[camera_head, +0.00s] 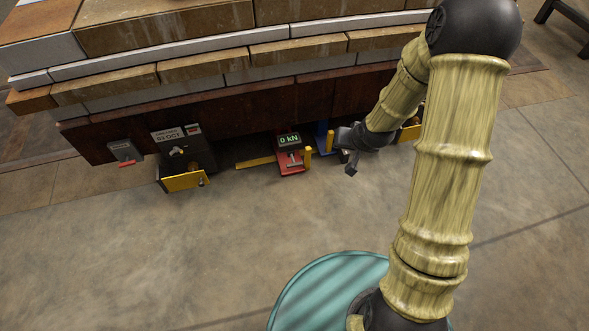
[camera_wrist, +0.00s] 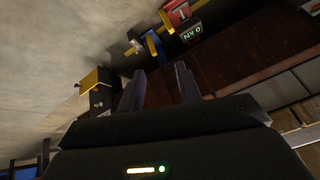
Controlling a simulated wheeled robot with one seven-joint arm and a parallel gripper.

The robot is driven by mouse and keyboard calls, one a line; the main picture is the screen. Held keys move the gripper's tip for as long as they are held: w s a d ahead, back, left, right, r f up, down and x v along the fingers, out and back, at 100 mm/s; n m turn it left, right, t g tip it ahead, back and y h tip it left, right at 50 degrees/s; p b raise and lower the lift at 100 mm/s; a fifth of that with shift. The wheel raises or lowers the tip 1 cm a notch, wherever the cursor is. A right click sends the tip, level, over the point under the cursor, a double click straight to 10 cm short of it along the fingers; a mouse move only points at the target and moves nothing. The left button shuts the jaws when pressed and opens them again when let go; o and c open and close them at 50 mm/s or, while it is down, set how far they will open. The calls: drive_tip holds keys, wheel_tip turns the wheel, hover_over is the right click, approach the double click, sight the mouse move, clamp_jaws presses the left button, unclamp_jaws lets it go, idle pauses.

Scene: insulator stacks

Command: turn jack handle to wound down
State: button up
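A red unit (camera_head: 291,163) with a lit "0 kN" display (camera_head: 289,140) stands at the foot of the stack, with a yellow post (camera_head: 307,158) on its right. The display also shows upside down in the wrist view (camera_wrist: 193,33). A blue part (camera_head: 322,134) stands just right of the unit; it also shows in the wrist view (camera_wrist: 155,50) with a yellow bar beside it. I cannot tell for sure which part is the jack handle. My gripper (camera_head: 350,162) is right of the blue part. In the wrist view my gripper (camera_wrist: 160,88) is open and empty, its fingers apart from these parts.
A yellow bar (camera_head: 255,162) lies left of the red unit. Farther left are a dark box with a yellow panel (camera_head: 186,181) and a grey box with a red lever (camera_head: 124,152). The dark beam (camera_head: 240,107) overhangs close behind. The floor in front (camera_head: 200,240) is clear.

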drive_tip(key=w+a+f+m+t+y+b, duration=0.2)
drive_tip(key=a+f+m+b, duration=0.15)
drive_tip(key=f, duration=0.65)
drive_tip(key=w+a+f+m+t+y+b, duration=0.1)
drive_tip(key=a+f+m+t+y+b, duration=0.2)
drive_tip(key=f, duration=0.8)
drive_tip(key=w+a+f+m+t+y+b, duration=0.1)
drive_tip(key=w+a+f+m+t+b, duration=0.2)
drive_tip(key=f, duration=0.7)
drive_tip(key=s+f+m+t+h+b, duration=0.2)
drive_tip(key=s+f+m+t+b, duration=0.1)
drive_tip(key=s+f+m, duration=0.1)
wheel_tip(320, 180, down, 3)
drive_tip(key=shift+s+a+r+m+t, duration=0.1)
drive_tip(key=shift+s+a+m+t, duration=0.2)
drive_tip(key=shift+a+m, duration=0.2)
drive_tip(key=shift+w, duration=0.1)
